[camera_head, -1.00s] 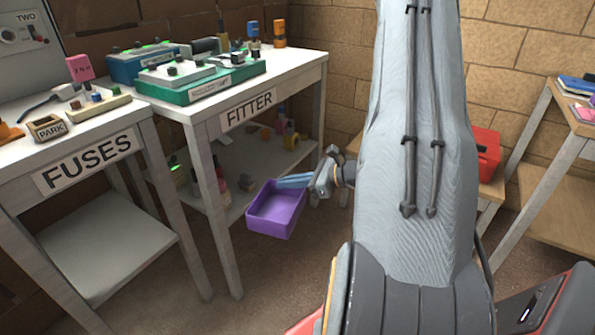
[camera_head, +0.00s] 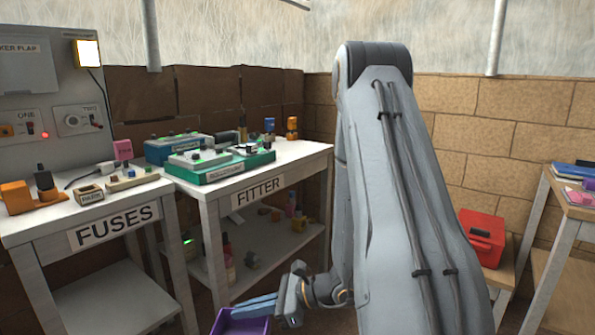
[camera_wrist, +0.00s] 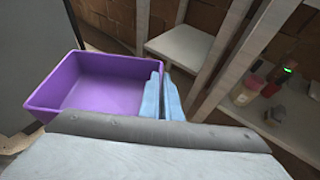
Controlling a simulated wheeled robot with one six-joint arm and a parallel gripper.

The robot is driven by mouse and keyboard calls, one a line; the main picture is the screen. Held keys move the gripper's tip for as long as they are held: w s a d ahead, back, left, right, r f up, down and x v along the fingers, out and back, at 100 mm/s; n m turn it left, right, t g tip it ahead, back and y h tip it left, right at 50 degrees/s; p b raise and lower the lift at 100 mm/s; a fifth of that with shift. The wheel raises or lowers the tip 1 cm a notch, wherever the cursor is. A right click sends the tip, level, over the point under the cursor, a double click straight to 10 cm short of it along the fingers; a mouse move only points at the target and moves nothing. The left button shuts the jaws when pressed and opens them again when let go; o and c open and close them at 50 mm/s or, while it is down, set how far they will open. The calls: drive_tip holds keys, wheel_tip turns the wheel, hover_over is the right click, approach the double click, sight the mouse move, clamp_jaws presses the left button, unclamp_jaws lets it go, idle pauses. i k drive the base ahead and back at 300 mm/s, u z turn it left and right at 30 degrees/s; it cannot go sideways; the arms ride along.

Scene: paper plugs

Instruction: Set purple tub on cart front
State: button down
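The purple tub (camera_head: 241,325) hangs at the bottom edge of the head view, partly cut off, in front of the FITTER table. My gripper (camera_head: 258,304) is at its right side, with its blue fingers closed at the rim. In the wrist view the tub (camera_wrist: 58,88) looks empty and about level, and my gripper's fingers (camera_wrist: 163,97) are together on its right wall. The tub is held in the air, clear of the tables. I cannot make out the cart front in these views.
The FUSES table (camera_head: 30,232) and FITTER table (camera_head: 215,203) stand at the left, with devices on top and lower shelves. A red box (camera_head: 481,238) sits on a low wooden stand at the right. Another table (camera_head: 540,215) stands at the far right.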

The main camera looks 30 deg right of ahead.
sight(299, 148)
drive_tip(key=k, duration=0.15)
drive_tip(key=z, duration=1.95)
drive_tip(key=i, duration=1.85)
drive_tip(key=u, duration=1.5)
